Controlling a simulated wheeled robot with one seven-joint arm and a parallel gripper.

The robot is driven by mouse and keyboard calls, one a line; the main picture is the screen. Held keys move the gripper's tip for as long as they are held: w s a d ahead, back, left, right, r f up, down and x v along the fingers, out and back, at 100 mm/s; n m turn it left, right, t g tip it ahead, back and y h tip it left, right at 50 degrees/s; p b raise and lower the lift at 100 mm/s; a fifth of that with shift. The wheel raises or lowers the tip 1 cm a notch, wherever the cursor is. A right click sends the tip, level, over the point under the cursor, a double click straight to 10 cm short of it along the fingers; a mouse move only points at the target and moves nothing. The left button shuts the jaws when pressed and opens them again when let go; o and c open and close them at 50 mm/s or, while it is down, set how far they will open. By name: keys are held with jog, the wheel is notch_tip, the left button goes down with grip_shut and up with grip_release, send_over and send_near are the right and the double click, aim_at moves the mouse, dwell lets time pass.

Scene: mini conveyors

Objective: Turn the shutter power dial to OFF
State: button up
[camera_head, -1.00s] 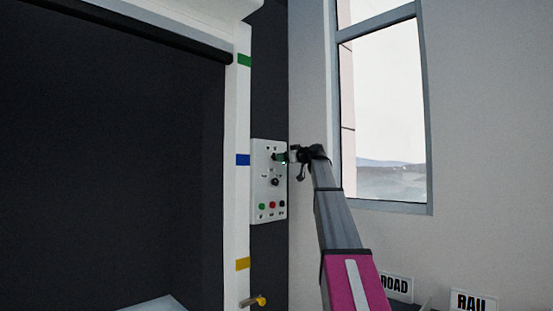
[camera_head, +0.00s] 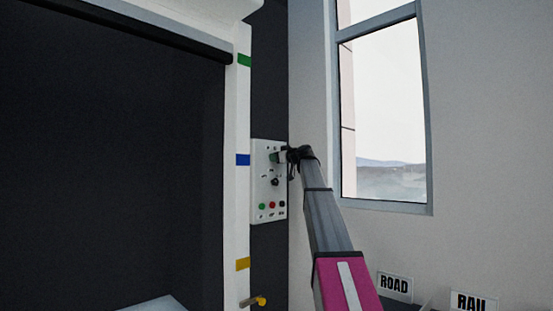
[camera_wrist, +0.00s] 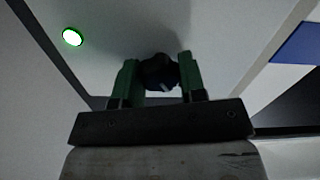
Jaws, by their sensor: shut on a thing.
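The white control panel (camera_head: 268,190) is fixed on the dark wall strip right of the shutter frame. My gripper (camera_head: 276,157) is at the panel's upper part. In the wrist view its two green fingers (camera_wrist: 158,66) are shut on a black dial (camera_wrist: 160,78), one on each side. A small white mark shows on the dial's face. The fingers hide this dial in the head view. A second black dial (camera_head: 275,182) sits lower on the panel, clear of the gripper. The panel's labels are too small to read, so the dial's setting cannot be told.
A lit green lamp (camera_wrist: 72,37) is beside the held dial. The dark shutter opening (camera_head: 110,160) is at left. A window (camera_head: 383,120) and signs (camera_head: 395,284) are at right.

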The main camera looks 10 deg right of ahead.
jog(key=shift+m, duration=0.4)
jog(key=m, duration=0.5)
jog(key=shift+m, duration=0.3)
jog(key=m, duration=0.5)
jog(key=shift+m, duration=0.3)
jog(key=o, duration=0.9)
jog(key=shift+o, duration=0.2)
jog(key=shift+s, duration=0.1)
